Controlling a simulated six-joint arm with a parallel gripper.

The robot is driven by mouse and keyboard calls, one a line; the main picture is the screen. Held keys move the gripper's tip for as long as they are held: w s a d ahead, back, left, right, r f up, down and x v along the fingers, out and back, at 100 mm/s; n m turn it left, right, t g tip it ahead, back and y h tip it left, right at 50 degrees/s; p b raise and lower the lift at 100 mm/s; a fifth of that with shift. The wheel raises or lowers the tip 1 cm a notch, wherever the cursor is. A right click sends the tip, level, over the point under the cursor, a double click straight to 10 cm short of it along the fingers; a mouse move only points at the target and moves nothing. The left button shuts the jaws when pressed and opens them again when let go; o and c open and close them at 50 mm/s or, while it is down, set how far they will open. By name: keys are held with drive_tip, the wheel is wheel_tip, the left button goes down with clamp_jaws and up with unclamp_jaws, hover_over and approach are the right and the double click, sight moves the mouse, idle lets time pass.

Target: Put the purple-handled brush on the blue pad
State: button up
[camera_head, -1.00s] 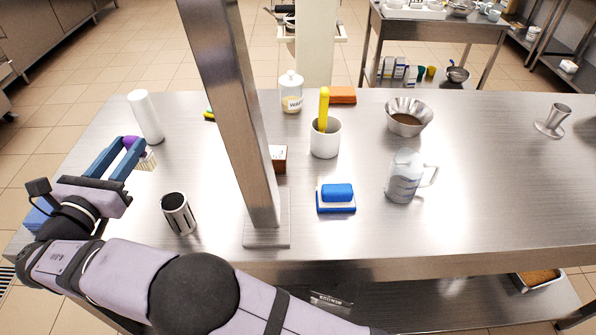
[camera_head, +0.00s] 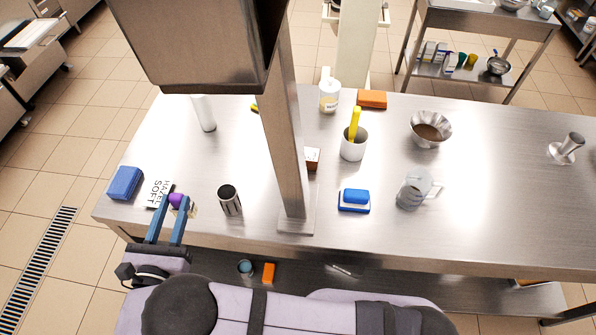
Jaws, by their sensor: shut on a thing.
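The purple-handled brush (camera_head: 176,200) is between the fingertips of my gripper (camera_head: 176,206), which is shut on it. Its purple part shows at the tips, and pale bristles seem to show just right of them. It is near the table's front left edge; I cannot tell whether it touches the table. A plain blue block (camera_head: 126,183) lies at the left end of the table, left of my gripper. A blue piece on a blue-and-white base (camera_head: 354,200) lies at the table's middle front. I cannot tell which of these is the blue pad.
A "HAZEL SOFT" label (camera_head: 158,192) lies between the blue block and my gripper. A dark-and-silver cup (camera_head: 229,200) stands right of the gripper. A metal post (camera_head: 288,150) rises from the table. A white cylinder (camera_head: 204,113) stands behind.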

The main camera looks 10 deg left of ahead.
drive_tip(key=s+d+f+m+h+p, duration=0.1)
drive_tip(key=d+f+m+h, duration=0.15)
drive_tip(key=d, duration=0.45)
drive_tip(key=s+d+f+m+h+p, duration=0.1)
drive_tip(key=d+f+m+h, duration=0.2)
drive_tip(key=d, duration=0.5)
drive_tip(key=w+d+r+m+g+h+b, duration=0.2)
drive_tip(key=w+d+h, duration=0.3)
drive_tip(key=d, duration=0.7)
drive_tip(key=w+d+r+m+g+h+b, duration=0.1)
drive_tip(key=w+d+m+g+h+b, duration=0.15)
drive_tip(key=w+d, duration=0.7)
wheel_tip(320, 180, up, 17)
drive_tip(key=w+d+n+t+y+p, duration=0.1)
drive_tip(key=d+n+t+y+p, duration=0.15)
drive_tip(key=n+y+p, duration=0.3)
wheel_tip(320, 180, down, 14)
drive_tip(key=shift+a+m+t, duration=0.3)
drive_tip(key=shift+a+m, duration=0.05)
drive_tip(key=shift+w+h, duration=0.1)
drive_tip(key=shift+h, duration=0.15)
drive_tip(key=shift+f+p, duration=0.45)
drive_tip(key=shift+f, duration=1.5)
